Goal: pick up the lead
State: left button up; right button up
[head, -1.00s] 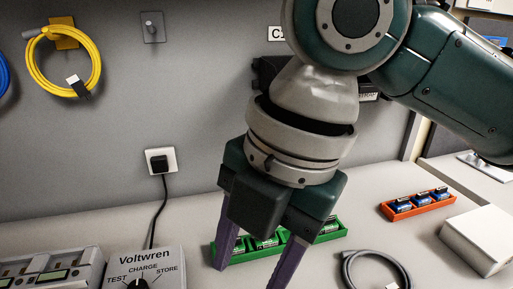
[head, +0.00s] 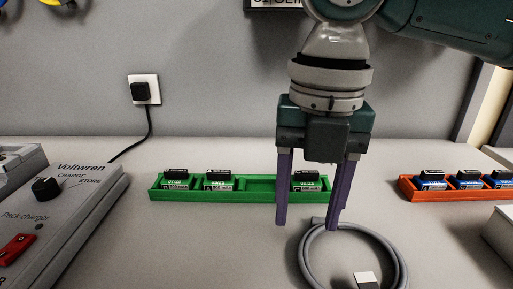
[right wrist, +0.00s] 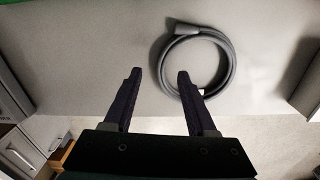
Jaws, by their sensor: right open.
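The lead (head: 401,262) is a grey cable coiled in a ring, lying on the bench at the lower right of the head view. A pale-tipped plug (head: 366,280) shows at its near end. My right gripper (head: 307,223) is open and empty, fingers pointing down. In the head view its right fingertip overlaps the far left of the coil; I cannot tell if they touch. In the right wrist view the lead (right wrist: 229,65) lies mostly right of the space between the fingers (right wrist: 160,74), near the right fingertip. My left gripper is not in view.
A green tray (head: 262,188) with several small packs lies behind the right gripper. An orange tray (head: 405,187) with blue packs is at right. A charger box (head: 85,200) stands at left, with a wall plug (head: 141,91) behind. The front middle bench is clear.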

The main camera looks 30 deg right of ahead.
aim_at(306, 244)
notch_tip(306, 244, down, 5)
jog(key=shift+s+d+b, duration=0.15)
jog(key=shift+b, duration=0.2)
grip_shut()
dwell(0.5)
